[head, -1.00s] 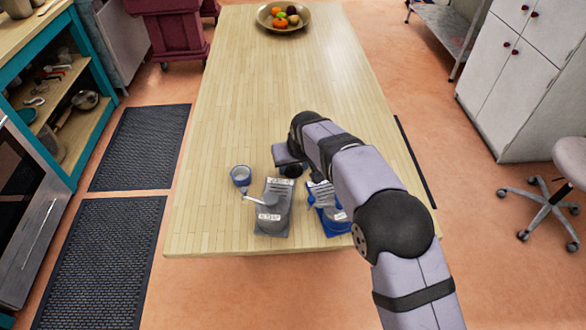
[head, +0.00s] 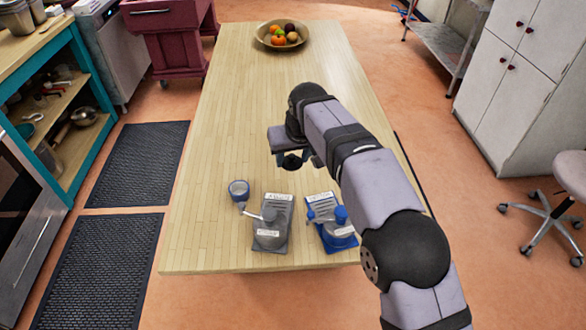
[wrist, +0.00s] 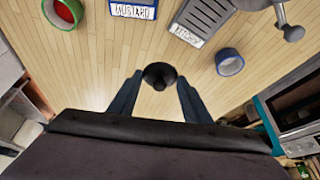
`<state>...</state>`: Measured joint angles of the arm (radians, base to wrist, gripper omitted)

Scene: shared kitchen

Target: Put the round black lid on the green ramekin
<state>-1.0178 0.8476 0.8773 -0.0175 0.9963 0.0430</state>
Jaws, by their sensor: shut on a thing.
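My gripper (head: 290,152) is shut on the round black lid (wrist: 159,75). The lid sits between the two fingertips in the wrist view (wrist: 158,85) and hangs above the wooden table, beyond the dispensers in the head view. The lid also shows as a dark shape under my gripper in the head view (head: 292,163). The green ramekin (wrist: 62,12), with a red inside, stands on the table at the top left of the wrist view, partly cut off by the frame edge. It is apart from the lid. I cannot see it in the head view, where my arm covers part of the table.
A blue ramekin (head: 238,189) stands left of a grey dispenser (head: 272,224). A blue dispenser (head: 331,222) labelled mustard stands to the right. A fruit bowl (head: 262,40) is at the table's far end. The middle of the table (head: 255,100) is clear.

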